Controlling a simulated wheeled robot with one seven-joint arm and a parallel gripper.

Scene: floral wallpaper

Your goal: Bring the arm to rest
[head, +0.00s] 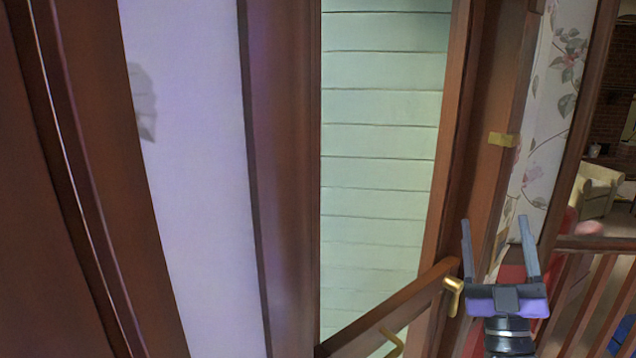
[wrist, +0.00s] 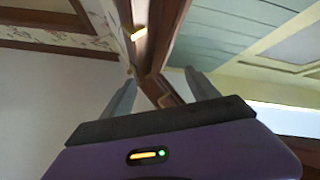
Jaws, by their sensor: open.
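My gripper (head: 498,232) is at the lower right of the head view, its two grey fingers pointing up and spread apart. Nothing is between the fingers. In the wrist view my gripper (wrist: 160,84) shows its purple body at the bottom, with the fingers apart and empty. Beyond them are wooden trim and a pale green panelled surface.
A wooden railing (head: 590,290) is at the right, close to the gripper. A green plank wall (head: 380,150) shows through the doorway. A cream armchair (head: 598,188) is farther off.

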